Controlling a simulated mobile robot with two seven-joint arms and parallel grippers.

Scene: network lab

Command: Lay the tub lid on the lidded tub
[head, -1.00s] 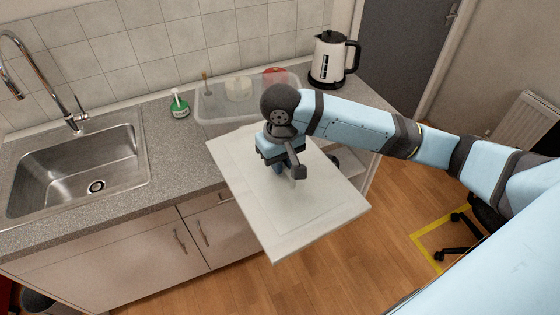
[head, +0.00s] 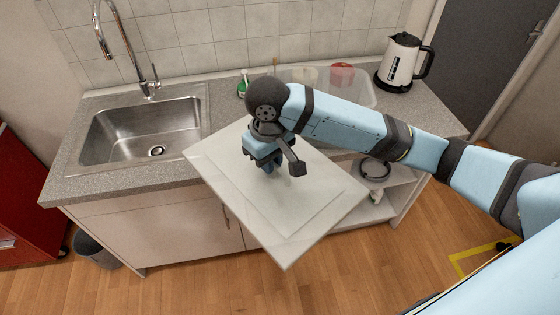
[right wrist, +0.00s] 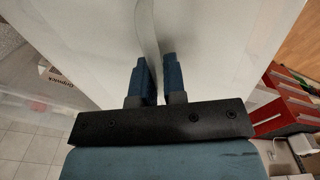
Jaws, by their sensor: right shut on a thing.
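The tub lid (head: 305,220) is a large pale rectangular panel with a raised inner border. My right gripper (head: 268,165) is above its middle, shut on it. In the right wrist view the fingers (right wrist: 154,78) close on a thin pale ridge of the lid (right wrist: 85,45). The lid is in front of the counter and over its front edge. A clear open tub (head: 366,94) stands on the counter against the tiled wall, with a red item inside; it seems to be the lidded tub. My arm and gripper hide its front and left part. My left gripper is not in view.
A black and white kettle (head: 402,62) stands right of the tub. A green bottle (head: 243,85) is to its left. The steel sink (head: 140,130) and tap are further left. Open shelves (head: 385,190) lie below the counter at right. A red cabinet (head: 30,200) stands far left.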

